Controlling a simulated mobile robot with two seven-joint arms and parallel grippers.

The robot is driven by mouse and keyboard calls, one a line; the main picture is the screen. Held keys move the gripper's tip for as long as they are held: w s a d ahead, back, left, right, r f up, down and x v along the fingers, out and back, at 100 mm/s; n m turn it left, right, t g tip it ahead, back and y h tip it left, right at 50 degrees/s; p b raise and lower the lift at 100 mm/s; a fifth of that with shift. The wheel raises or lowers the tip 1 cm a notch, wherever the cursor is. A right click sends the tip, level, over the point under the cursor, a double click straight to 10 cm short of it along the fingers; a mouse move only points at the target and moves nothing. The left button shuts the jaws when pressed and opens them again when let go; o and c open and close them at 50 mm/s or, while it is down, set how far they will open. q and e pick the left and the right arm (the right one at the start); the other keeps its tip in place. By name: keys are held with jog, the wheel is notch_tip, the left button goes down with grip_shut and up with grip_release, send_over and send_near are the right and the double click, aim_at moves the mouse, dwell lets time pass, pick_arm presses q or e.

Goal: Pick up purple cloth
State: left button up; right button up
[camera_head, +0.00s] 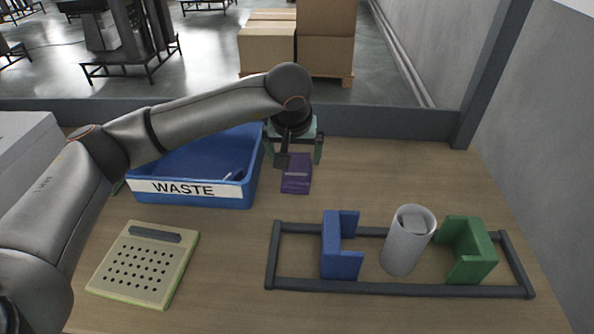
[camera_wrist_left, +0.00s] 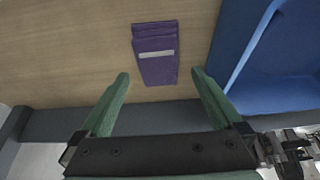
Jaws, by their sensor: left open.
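The purple cloth (camera_head: 296,177) lies folded on the wooden table, just right of the blue bin. It has a pale label strip. It also shows in the left wrist view (camera_wrist_left: 156,68), ahead of the fingertips and roughly centred between them. My left gripper (camera_head: 293,161) is open and empty above the far end of the cloth. Its green fingers (camera_wrist_left: 162,82) are spread apart in the left wrist view and do not grip the cloth. The height above the table is hard to tell. My right gripper is not seen.
A blue bin (camera_head: 150,190) labelled WASTE stands left of the cloth. A perforated beige box (camera_head: 146,262) sits at front left. A dark frame (camera_head: 400,290) holds a blue block (camera_head: 335,258), a grey cylinder (camera_head: 398,254) and a green block (camera_head: 462,262). The table's right rear is clear.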

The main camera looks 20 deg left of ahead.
aim_at(297, 168)
pick_arm(q)
jog(key=x, duration=0.5)
jog(key=shift+d+f, duration=0.15)
jog(key=c, duration=1.1)
jog(key=shift+r, duration=0.45)
notch_tip(297, 168, up, 3)
jog(key=shift+w+f, duration=0.1)
jog(key=shift+f, duration=0.05)
jog(key=s+d+r, duration=0.1)
jog(key=s+r, duration=0.2)
jog(key=s, duration=0.1)
jog(key=s+d+r, duration=0.2)
jog(key=s+r, duration=0.1)
jog(key=s, duration=0.2)
jog(key=s+d+r, duration=0.2)
jog(key=s+r, duration=0.1)
jog(key=s, duration=0.1)
jog(key=shift+s+r+b, duration=0.2)
jog(key=shift+r+b, duration=0.1)
jog(key=shift+b, duration=0.05)
